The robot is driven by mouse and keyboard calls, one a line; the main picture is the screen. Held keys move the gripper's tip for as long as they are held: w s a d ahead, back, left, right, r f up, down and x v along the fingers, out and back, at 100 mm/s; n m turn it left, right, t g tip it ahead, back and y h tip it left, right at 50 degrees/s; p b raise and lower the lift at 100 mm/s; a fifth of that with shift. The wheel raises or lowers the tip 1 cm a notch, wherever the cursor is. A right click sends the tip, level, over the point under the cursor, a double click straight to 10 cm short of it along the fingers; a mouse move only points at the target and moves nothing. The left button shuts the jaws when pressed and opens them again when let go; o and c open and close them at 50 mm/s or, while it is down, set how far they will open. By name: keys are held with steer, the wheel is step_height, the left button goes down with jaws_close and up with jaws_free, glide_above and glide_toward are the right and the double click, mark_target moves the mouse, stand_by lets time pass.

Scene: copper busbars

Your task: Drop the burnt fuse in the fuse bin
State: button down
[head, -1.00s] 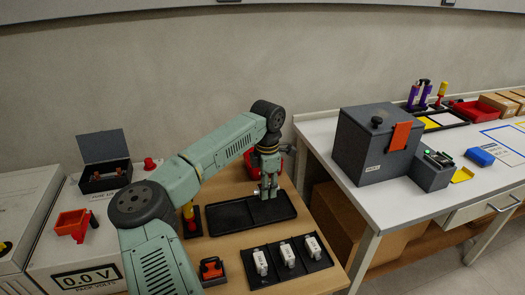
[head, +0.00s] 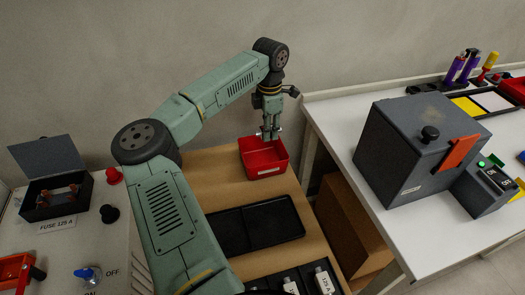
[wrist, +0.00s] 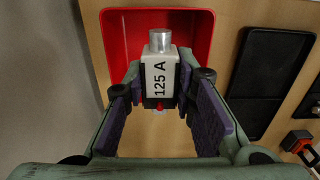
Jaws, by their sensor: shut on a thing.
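My gripper (head: 270,131) is shut on a fuse, held upright over the red bin at the back of the wooden table. In the wrist view the fuse (wrist: 159,75) has a white body marked "125 A", a silver end cap and a small red tip at its lower end. It sits between the two purple finger pads. The red bin (head: 263,168) is open at the top, and its red wall also shows behind the fuse in the wrist view (wrist: 120,45). The inside of the bin is partly hidden by the gripper.
A black tray (head: 253,226) lies in front of the bin. Fuses in a black rack (head: 321,280) stand at the near edge. An open fuse box (head: 57,194) is at left. A grey box (head: 400,155) stands on the white table at right.

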steer(key=shift+s+f+b, duration=0.15)
steer(key=shift+f+b, duration=0.25)
steer(key=shift+f, duration=0.25)
steer(key=shift+f+b, duration=1.25)
steer(key=shift+f, duration=1)
steer(key=c, duration=1.2)
jaws_free()
steer(key=shift+c, duration=0.2)
step_height(320, 180, up, 12)
steer(key=shift+r, duration=0.1)
